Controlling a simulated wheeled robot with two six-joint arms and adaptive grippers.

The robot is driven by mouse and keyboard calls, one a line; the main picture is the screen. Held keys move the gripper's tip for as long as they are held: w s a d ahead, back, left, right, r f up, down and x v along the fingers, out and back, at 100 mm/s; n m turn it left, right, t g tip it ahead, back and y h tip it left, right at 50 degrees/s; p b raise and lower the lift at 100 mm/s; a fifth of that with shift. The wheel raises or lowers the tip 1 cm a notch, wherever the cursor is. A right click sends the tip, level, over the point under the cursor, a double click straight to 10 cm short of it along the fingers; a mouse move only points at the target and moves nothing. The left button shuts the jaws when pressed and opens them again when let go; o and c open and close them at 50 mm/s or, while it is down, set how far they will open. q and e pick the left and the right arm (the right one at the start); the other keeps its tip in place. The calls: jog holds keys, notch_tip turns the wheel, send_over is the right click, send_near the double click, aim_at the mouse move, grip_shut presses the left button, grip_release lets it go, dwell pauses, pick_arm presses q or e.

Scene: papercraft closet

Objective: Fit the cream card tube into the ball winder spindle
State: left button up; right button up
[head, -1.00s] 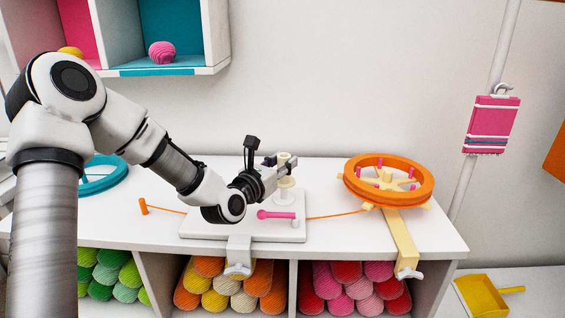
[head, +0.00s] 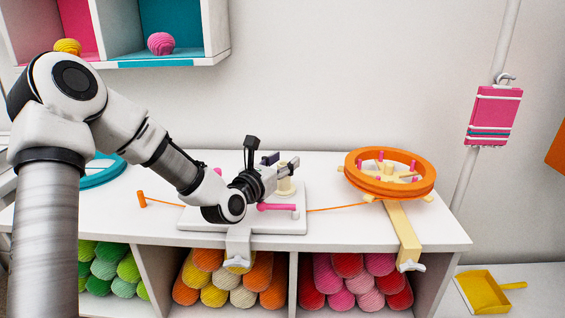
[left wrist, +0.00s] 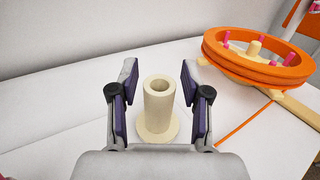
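The cream card tube (left wrist: 158,100) stands upright on a round cream base (left wrist: 158,132) in the left wrist view, its hollow top facing up. In the head view the tube (head: 285,186) shows on the white ball winder (head: 255,227), partly behind my gripper. The spindle itself is hidden, so how deep the tube sits on it I cannot tell. My left gripper (head: 281,164) is open, its purple-padded fingers (left wrist: 157,78) on either side of the tube with a gap at each side. My right gripper is in neither view.
A pink handle (head: 276,207) lies at the winder's front. An orange wheel (head: 390,178) stands on the right, with an orange strand (head: 338,209) running toward the winder. A teal ring (head: 103,172) is at the left. Yarn rolls (head: 242,285) fill the shelf below. The right front tabletop is clear.

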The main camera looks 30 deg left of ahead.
pick_arm(q)
jog(key=shift+s, duration=0.1)
jog(key=s, duration=0.6)
jog(key=shift+s, duration=0.4)
jog(key=shift+s+d, duration=0.15)
jog(key=shift+s, duration=0.15)
jog(key=shift+f, duration=0.1)
